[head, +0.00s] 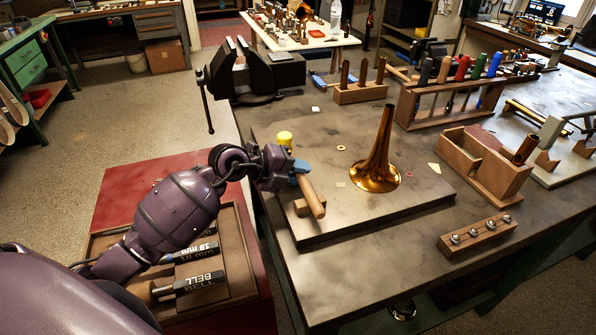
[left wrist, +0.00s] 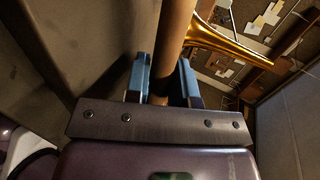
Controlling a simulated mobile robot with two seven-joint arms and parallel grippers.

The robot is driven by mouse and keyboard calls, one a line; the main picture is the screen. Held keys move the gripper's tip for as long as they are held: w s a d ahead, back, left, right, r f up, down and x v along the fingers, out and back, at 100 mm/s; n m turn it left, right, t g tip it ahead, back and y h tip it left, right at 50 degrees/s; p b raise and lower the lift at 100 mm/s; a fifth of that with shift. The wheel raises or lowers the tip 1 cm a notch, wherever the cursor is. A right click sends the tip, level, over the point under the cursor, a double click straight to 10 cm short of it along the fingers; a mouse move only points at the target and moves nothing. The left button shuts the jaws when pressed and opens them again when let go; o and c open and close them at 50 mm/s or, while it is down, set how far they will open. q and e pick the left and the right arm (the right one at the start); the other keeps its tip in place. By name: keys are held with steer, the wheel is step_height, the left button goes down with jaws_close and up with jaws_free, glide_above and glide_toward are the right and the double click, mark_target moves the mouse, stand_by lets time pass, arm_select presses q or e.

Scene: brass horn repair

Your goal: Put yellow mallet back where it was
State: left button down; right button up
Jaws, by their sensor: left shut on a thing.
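The yellow mallet has a yellow head (head: 285,138) and a wooden handle (head: 314,198). My left gripper (head: 297,172) is shut on the handle, with the head on the far side and the handle end pointing toward the front right. In the left wrist view the handle (left wrist: 176,40) runs between the two blue fingers (left wrist: 163,82). A small wooden block (head: 301,208) shows on the board just below the handle; I cannot tell whether they touch. My right gripper is not in view.
A brass bell (head: 378,165) stands flare down on the board (head: 395,205), right of the mallet. A vise (head: 258,75) and a peg block (head: 360,93) stand behind. A red cart (head: 122,190) with an open tool tray (head: 220,305) is at left. A wooden bin (head: 485,175) stands right.

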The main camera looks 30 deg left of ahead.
arm_select(q)
steer(key=c, duration=1.2)
jaws_free()
steer(key=shift+c, duration=0.2)
steer(key=shift+s+a+r, duration=0.1)
steer(key=shift+s+r, duration=0.1)
steer(key=p+v, duration=0.1)
steer(key=v, duration=1)
steer(key=shift+s, duration=0.2)
steer(key=shift+a+r, duration=0.15)
